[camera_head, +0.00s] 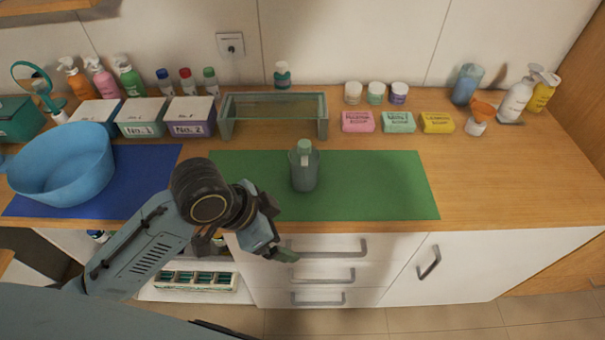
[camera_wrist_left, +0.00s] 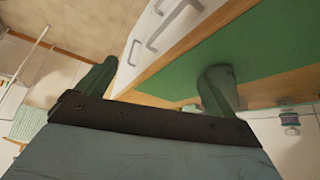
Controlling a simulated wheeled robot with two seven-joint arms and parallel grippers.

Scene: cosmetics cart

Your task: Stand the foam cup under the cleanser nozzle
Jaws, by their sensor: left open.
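A grey-green cup-like vessel (camera_head: 303,174) stands upright on the green mat (camera_head: 385,188); a paler green top shows at its upper end, and I cannot tell whether that is part of it. It also shows in the left wrist view (camera_wrist_left: 228,78), partly behind a finger. My left gripper (camera_head: 273,232) is open and empty by the counter's front edge, in front of and left of the vessel, apart from it. Pump bottles stand at the back left, one green (camera_head: 129,78), and at the back right, one white (camera_head: 516,100). I cannot tell which is the cleanser. My right gripper is out of view.
A blue basin (camera_head: 62,165) stands on a blue mat (camera_head: 150,165) at left. A clear rack (camera_head: 274,115) stands behind the vessel. Soap boxes (camera_head: 398,122) and jars (camera_head: 375,92) line the back. The counter right of the green mat is clear. Drawer handles (camera_head: 328,248) project below.

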